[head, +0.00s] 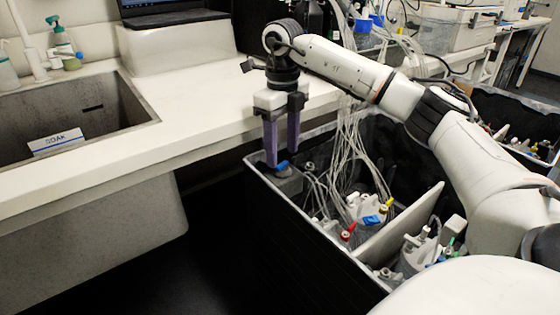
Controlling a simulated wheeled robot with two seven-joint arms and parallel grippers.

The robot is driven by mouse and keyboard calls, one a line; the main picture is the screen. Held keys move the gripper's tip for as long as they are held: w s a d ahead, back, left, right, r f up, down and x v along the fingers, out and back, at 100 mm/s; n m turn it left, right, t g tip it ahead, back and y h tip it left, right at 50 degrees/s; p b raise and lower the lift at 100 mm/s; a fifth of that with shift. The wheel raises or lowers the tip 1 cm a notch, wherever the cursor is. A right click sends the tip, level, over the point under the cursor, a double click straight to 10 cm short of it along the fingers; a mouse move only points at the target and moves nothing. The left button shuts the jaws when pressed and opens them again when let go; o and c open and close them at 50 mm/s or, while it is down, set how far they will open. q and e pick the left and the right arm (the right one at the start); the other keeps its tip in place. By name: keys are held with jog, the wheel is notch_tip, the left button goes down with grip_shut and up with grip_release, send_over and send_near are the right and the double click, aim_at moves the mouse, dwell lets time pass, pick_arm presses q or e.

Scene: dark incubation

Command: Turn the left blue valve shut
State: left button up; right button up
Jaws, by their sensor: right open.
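A small blue valve (282,165), the leftmost blue one in the bin, shows at the fingertips on a grey cap. The fingertips are beside or just above it; I cannot tell whether they touch it. Another blue valve (372,219) sits further right among the bottle caps, clear of the gripper. My left gripper is not in view.
Clear tubes (348,150) hang into the bin just right of the gripper. Red valves (347,236) and a white divider (400,226) stand further right. A white counter (190,125) with a sink (75,115) lies left, its edge close to the bin.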

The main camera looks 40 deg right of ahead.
aim_at(282, 164)
notch_tip(282, 164, down, 2)
jog(key=shift+f, duration=0.55)
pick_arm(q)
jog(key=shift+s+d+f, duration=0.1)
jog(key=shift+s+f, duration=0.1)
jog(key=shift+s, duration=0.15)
pick_arm(e)
jog(key=shift+c, duration=0.4)
